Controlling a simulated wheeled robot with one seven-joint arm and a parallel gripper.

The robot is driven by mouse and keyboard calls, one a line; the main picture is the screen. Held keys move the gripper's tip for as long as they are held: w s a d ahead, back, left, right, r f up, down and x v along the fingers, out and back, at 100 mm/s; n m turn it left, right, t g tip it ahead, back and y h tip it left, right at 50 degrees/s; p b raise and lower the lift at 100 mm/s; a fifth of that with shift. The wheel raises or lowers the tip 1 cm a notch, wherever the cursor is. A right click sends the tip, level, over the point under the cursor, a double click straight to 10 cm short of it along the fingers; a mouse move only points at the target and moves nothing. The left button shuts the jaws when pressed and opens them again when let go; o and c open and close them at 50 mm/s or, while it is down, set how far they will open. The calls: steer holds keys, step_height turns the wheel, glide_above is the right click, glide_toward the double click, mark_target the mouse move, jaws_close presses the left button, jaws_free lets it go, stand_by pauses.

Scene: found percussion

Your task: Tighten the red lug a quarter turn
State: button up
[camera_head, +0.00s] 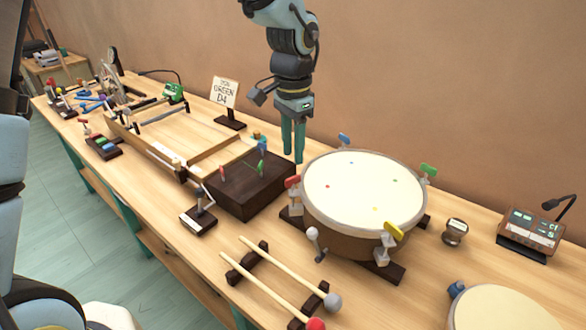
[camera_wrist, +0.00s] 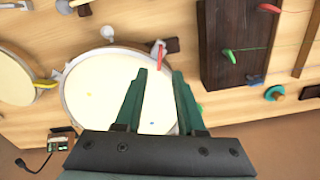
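The drum (camera_head: 355,195) has a cream head and a brown shell and stands on a dark wooden cradle. Its red lug (camera_head: 292,182) is a small handle at the rim's left side in the head view. The lug also shows in the wrist view (camera_wrist: 158,51), beyond the fingertips and between their lines. My gripper (camera_head: 294,158) has green fingers pointing down above the lug. In the wrist view my gripper (camera_wrist: 160,72) has its fingers apart with nothing between them. Blue (camera_head: 344,140), green (camera_head: 428,170) and yellow (camera_head: 393,231) lugs and a white one (camera_head: 313,233) ring the drum.
A dark wooden block (camera_head: 249,188) with small coloured levers stands close left of the drum. Two mallets (camera_head: 270,285) rest on a rack in front. A brown meter box (camera_head: 530,232) and a second drum (camera_head: 500,310) are at right. A card (camera_head: 224,91) stands behind.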

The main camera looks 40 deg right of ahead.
mark_target(293, 177)
steer(key=shift+r, duration=2.15)
steer(key=w+a+f+n, duration=0.1)
steer(key=w+a+n, duration=0.35)
steer(key=a, duration=0.45)
steer(key=w+a+f+n, duration=0.1)
steer(key=w+a+n, duration=0.2)
steer(key=w+a, duration=0.45)
steer(key=s+a+f+n, duration=0.1)
steer(key=a+n, duration=0.4)
steer(key=a, duration=0.7)
steer(key=s+a+f+n+t, duration=0.1)
steer(key=a+n, duration=0.3)
steer(key=a, duration=0.8)
steer(key=shift+s+a+f+n+t, duration=0.25)
steer(key=shift+s+f+n+t, duration=0.1)
steer(key=shift+s, duration=0.15)
